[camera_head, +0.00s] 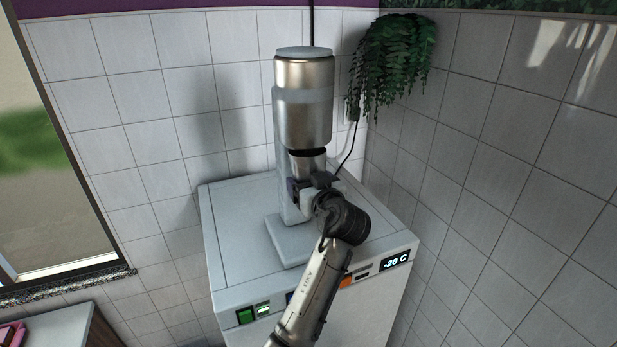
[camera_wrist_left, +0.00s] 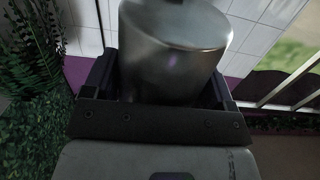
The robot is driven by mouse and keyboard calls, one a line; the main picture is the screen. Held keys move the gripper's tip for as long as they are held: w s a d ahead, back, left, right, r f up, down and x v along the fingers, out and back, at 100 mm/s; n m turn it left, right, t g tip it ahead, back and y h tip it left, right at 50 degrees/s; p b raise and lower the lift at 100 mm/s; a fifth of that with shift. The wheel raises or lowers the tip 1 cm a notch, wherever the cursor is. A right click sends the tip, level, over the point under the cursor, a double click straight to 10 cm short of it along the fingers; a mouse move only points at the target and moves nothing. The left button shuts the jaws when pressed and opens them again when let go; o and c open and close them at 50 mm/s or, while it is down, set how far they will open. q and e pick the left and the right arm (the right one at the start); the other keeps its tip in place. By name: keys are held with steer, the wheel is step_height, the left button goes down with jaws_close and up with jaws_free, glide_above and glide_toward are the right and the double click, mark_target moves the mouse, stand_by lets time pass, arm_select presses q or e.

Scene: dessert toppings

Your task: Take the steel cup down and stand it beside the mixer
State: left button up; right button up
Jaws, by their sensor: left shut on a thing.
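The mixer (camera_head: 303,110) stands upright on top of a white cabinet, with a steel upper body over a pale column and foot. The steel cup (camera_head: 306,167) is upright just under the mixer's head, partly hidden by my gripper. My left gripper (camera_head: 309,187) is shut on the cup, and my arm reaches up to it from below. In the left wrist view the cup (camera_wrist_left: 175,45) fills the space between the two dark fingers of the gripper (camera_wrist_left: 163,88). I cannot tell whether the cup still touches the mixer. My right gripper is not in view.
The white cabinet (camera_head: 232,245) has a display reading -20 C. Its top is free left of the mixer and at the right. A hanging plant (camera_head: 395,60) is on the tiled corner behind, near the mixer's cable (camera_head: 350,150). A window is at the left.

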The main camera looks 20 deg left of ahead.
arm_select(q)
steer(key=shift+d+r, duration=0.1)
steer(key=shift+d, duration=0.2)
steer(key=shift+f+b, duration=0.6)
steer(key=shift+f, duration=0.05)
steer(key=shift+f+b, duration=0.65)
steer(key=shift+f, duration=0.1)
steer(key=shift+a+f, duration=0.1)
steer(key=shift+a, duration=0.3)
steer(key=shift+b, duration=0.35)
